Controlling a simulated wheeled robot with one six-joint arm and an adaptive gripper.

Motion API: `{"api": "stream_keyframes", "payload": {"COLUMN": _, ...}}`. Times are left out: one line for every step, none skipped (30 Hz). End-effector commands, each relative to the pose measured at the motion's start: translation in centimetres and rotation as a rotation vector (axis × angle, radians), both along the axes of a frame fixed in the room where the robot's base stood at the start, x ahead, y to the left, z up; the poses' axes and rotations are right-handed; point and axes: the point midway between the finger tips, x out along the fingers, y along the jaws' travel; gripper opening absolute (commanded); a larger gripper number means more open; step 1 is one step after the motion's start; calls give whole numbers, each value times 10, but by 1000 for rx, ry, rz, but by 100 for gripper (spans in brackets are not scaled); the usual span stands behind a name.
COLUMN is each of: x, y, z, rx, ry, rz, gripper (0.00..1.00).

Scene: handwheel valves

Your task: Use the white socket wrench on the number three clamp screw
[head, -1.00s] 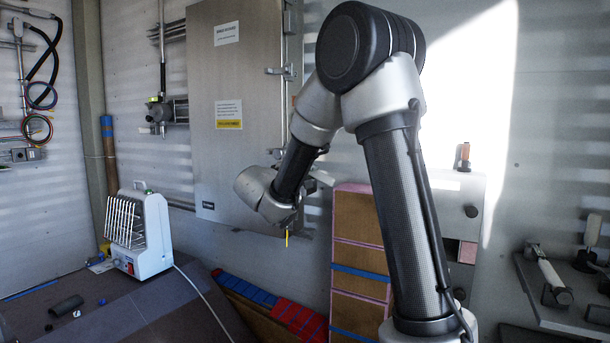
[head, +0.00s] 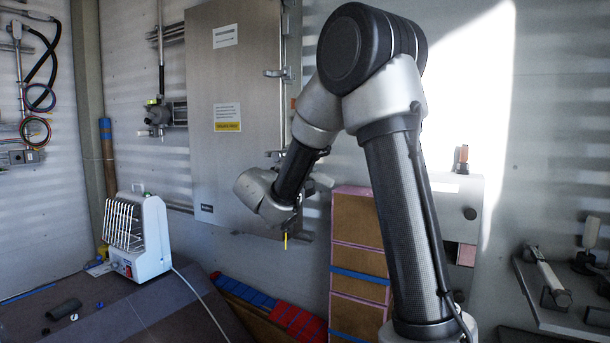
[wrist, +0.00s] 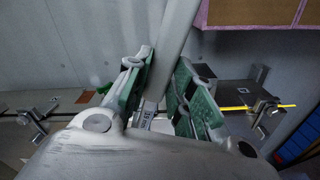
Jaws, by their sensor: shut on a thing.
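My gripper (wrist: 164,62) is shut on a pale shaft, which I take to be the white socket wrench (wrist: 178,38). Its green-padded fingers lie on either side of the shaft, which runs up out of the wrist view. In the head view my gripper (head: 287,216) is at the lower right of the steel cabinet (head: 238,130), with a pale piece sticking out at its right. Clamps (head: 273,72) sit along the cabinet's right edge. I cannot read any number on them, so I cannot tell which is number three. The wrench's socket end is hidden.
A white heater (head: 137,237) sits at left. A shelf (head: 545,300) with tools is at far right.

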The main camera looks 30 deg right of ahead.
Motion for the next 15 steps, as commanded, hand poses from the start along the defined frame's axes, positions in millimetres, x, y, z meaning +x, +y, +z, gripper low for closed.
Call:
{"api": "stream_keyframes", "payload": {"x": -1, "y": 2, "z": 0, "rx": -3, "ry": -1, "rz": 13, "gripper": 0}}
{"api": "stream_keyframes", "payload": {"x": -1, "y": 3, "z": 0, "rx": -5, "ry": -2, "rz": 18, "gripper": 0}}
{"api": "stream_keyframes", "payload": {"x": -1, "y": 4, "z": 0, "rx": -8, "ry": -3, "rz": 26, "gripper": 0}}
{"api": "stream_keyframes", "payload": {"x": -1, "y": 4, "z": 0, "rx": -8, "ry": -3, "rz": 29, "gripper": 0}}
{"api": "stream_keyframes", "payload": {"x": -1, "y": 4, "z": 0, "rx": -8, "ry": -3, "rz": 30, "gripper": 0}}
{"api": "stream_keyframes", "payload": {"x": -1, "y": 4, "z": 0, "rx": -9, "ry": -3, "rz": 31, "gripper": 0}}
{"api": "stream_keyframes", "payload": {"x": -1, "y": 4, "z": 0, "rx": -9, "ry": -3, "rz": 31, "gripper": 0}}
{"api": "stream_keyframes", "payload": {"x": -1, "y": 4, "z": 0, "rx": -9, "ry": -3, "rz": 31, "gripper": 0}}
{"api": "stream_keyframes", "payload": {"x": -1, "y": 4, "z": 0, "rx": -9, "ry": -4, "rz": 30, "gripper": 0}}
{"api": "stream_keyframes", "payload": {"x": -1, "y": 4, "z": 0, "rx": -9, "ry": -4, "rz": 30, "gripper": 0}}
{"api": "stream_keyframes", "payload": {"x": -1, "y": 4, "z": 0, "rx": -8, "ry": -4, "rz": 31, "gripper": 0}}
{"api": "stream_keyframes", "payload": {"x": -1, "y": 5, "z": 0, "rx": -8, "ry": -4, "rz": 31, "gripper": 0}}
{"api": "stream_keyframes", "payload": {"x": -1, "y": 5, "z": 0, "rx": -7, "ry": -4, "rz": 31, "gripper": 0}}
{"api": "stream_keyframes", "payload": {"x": -1, "y": 6, "z": 0, "rx": -6, "ry": -3, "rz": 30, "gripper": 0}}
{"api": "stream_keyframes", "payload": {"x": -2, "y": 6, "z": 0, "rx": -4, "ry": -2, "rz": 30, "gripper": 0}}
